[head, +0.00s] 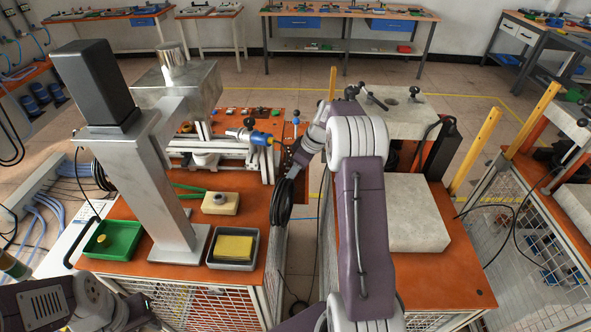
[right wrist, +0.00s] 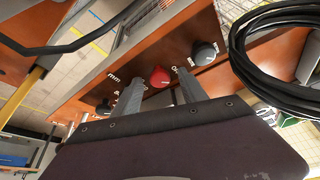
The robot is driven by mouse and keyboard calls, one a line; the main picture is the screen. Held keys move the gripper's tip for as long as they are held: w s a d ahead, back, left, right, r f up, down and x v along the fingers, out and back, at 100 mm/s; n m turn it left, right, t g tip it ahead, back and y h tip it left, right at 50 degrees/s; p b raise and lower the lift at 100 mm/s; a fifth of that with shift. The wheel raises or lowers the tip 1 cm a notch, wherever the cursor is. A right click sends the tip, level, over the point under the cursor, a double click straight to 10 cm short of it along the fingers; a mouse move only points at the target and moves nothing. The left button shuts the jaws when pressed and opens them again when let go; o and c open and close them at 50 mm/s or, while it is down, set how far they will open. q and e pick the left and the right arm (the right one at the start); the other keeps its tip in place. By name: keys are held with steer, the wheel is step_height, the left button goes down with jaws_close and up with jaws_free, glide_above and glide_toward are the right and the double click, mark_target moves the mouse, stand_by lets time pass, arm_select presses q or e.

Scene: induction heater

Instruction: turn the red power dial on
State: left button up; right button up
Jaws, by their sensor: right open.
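The red power dial (right wrist: 159,76) is a round knob on the orange panel in the right wrist view. My right gripper (right wrist: 160,84) is open, with one grey finger on each side of the dial in the picture. I cannot tell whether the fingers touch it. The dial's lower part lies close to the dark gripper body. In the head view the right arm reaches to the edge of the left bench, and the dial is hidden there.
Two black knobs (right wrist: 204,53) flank the red dial. A thick coil of black cable (right wrist: 270,45) hangs close by at the right. The left bench holds a green tray (head: 113,240), a grey tray with a yellow sponge (head: 234,247) and a metal press stand (head: 170,190).

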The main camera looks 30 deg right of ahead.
steer(key=c, duration=0.4)
steer(key=shift+w, duration=0.1)
jaws_close()
